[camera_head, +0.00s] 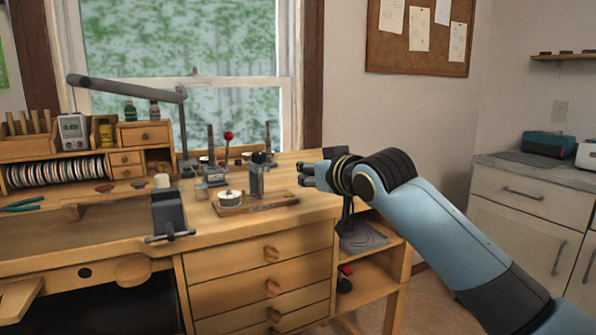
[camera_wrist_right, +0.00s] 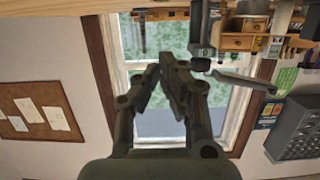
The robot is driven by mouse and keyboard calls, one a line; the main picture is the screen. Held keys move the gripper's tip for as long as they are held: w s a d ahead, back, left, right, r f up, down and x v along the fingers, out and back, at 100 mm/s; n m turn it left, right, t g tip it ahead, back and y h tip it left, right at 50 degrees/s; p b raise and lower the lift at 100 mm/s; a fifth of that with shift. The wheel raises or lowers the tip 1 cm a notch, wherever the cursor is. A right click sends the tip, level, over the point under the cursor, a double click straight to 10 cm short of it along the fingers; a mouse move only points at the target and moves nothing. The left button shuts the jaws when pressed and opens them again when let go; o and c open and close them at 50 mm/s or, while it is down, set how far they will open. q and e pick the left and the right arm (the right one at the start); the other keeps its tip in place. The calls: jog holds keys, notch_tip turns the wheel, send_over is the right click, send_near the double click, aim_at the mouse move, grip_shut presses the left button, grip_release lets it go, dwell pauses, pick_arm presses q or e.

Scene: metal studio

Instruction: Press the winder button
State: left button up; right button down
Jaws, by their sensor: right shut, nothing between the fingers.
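No part is clearly marked as a winder button. The likeliest winder is a grey upright device (camera_head: 257,174) on a wooden base (camera_head: 230,208) near the bench's right end; a button on it is too small to tell. My right gripper (camera_head: 302,174) is just right of this device in the head view, pointing left at about its height, apart from it. In the right wrist view, which is upside down, its fingers (camera_wrist_right: 168,65) are together and empty. A grey upright post (camera_wrist_right: 200,30) stands close to the fingertips there. My left gripper is out of view.
A white dish (camera_head: 230,197) stands on the same base. A vise (camera_head: 168,212) is at the bench front, and a red-knobbed lever (camera_head: 228,137) stands behind. A lamp arm (camera_head: 125,88) reaches over the left. A dark stand (camera_head: 348,220) is below my right wrist.

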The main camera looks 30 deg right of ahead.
jog(key=shift+v, duration=1.2)
jog(key=shift+r, duration=0.1)
jog(key=s+f+m+g, duration=0.1)
jog(key=s+f+g, duration=0.25)
jog(key=f, duration=0.95)
jog(key=s+f+g, duration=0.2)
jog(key=s+f, duration=0.2)
jog(key=f, duration=0.9)
jog(key=s+f+g, duration=0.4)
jog(key=s+f, duration=0.9)
jog(key=f, duration=0.4)
jog(key=s+a+f+g, duration=0.1)
jog(key=s+f, duration=0.5)
jog(key=s, duration=0.6)
jog(key=s+a+f+n+g, duration=0.1)
jog(key=s+f+g, duration=0.1)
jog(key=s+f, duration=0.4)
jog(key=s+f+n+g, duration=0.1)
jog(key=s+f, duration=0.6)
jog(key=s, duration=1)
jog(key=shift+s+a+g, duration=0.4)
jog(key=shift+g, duration=0.15)
